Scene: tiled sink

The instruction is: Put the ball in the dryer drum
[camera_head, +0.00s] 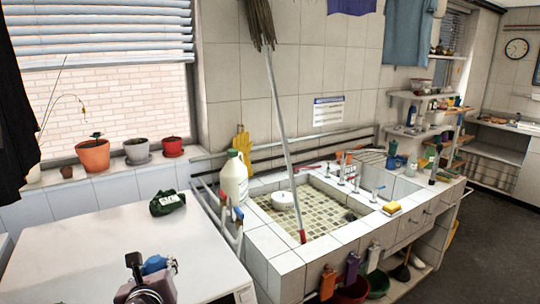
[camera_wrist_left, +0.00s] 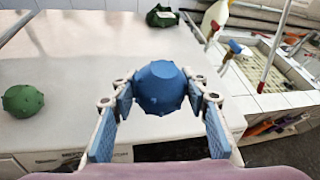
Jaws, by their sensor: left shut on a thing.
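A blue faceted ball with small bumps (camera_wrist_left: 162,87) sits between the fingers of my left gripper (camera_wrist_left: 160,100), which is shut on it. In the head view the left gripper (camera_head: 146,272) is at the bottom, at the near edge of a white top, with part of the blue ball (camera_head: 154,264) showing. A green bumpy ball (camera_wrist_left: 22,101) lies on the white top at the left of the wrist view. No drum opening shows in either view. My right gripper is not in view.
The white top (camera_head: 110,240) is mostly bare. A dark green crumpled-looking object (camera_head: 167,203) lies near its back. To the right are a tiled sink (camera_head: 270,240), a white bottle (camera_head: 234,178) and a leaning mop (camera_head: 275,90). Potted plants (camera_head: 92,156) stand on the sill.

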